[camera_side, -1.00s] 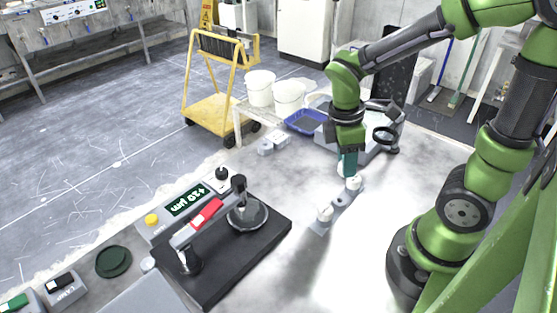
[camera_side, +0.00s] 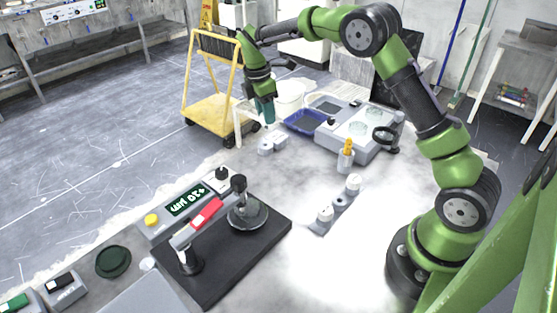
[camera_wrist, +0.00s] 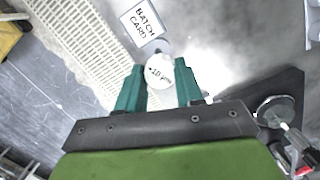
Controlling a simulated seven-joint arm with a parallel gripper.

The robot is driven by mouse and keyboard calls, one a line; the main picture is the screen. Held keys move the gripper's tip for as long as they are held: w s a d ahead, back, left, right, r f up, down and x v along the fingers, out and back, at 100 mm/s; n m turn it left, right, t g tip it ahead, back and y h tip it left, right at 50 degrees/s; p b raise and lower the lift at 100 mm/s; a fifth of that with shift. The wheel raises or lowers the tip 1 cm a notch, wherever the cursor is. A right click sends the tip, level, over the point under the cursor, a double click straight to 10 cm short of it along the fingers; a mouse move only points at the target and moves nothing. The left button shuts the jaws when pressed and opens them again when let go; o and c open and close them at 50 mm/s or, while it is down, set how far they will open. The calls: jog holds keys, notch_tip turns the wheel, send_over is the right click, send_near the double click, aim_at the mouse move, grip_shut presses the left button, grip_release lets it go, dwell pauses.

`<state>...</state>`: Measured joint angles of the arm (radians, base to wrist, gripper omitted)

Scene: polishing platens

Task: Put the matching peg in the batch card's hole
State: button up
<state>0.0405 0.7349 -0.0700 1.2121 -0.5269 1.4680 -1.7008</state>
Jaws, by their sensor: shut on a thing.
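My gripper (camera_side: 266,112) has teal fingers and is over the far left side of the table, just above the small grey batch card block (camera_side: 267,147). In the wrist view my gripper (camera_wrist: 160,88) is shut on a white round-topped peg (camera_wrist: 158,72), whose label appears to read 10 µm; its sign is unclear. The batch card (camera_wrist: 144,22) lies just beyond the peg, which hides the hole. The grey peg rack (camera_side: 318,228) holds a near white peg (camera_side: 325,212) and a far white peg (camera_side: 353,183), with an empty place between. A gauge display (camera_side: 188,199) shows green µm digits, seemingly +20.
A black plate (camera_side: 215,280) carries a red-handled polishing arm (camera_side: 207,212). A blue tray (camera_side: 304,122) and a grey machine (camera_side: 355,135) stand at the back. An orange-topped bottle (camera_side: 346,156) stands behind the rack. The table between rack and batch card is clear.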

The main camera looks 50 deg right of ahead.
aim_at(264, 125)
jog(key=shift+w+r, duration=0.35)
jog(key=shift+r, duration=0.15)
jog(key=shift+r+n, duration=0.1)
jog(key=shift+n, duration=0.4)
jog(key=shift+f, duration=2.95)
jog(key=shift+s+f, duration=0.1)
jog(key=shift+f, duration=1.4)
jog(key=o, duration=1.1)
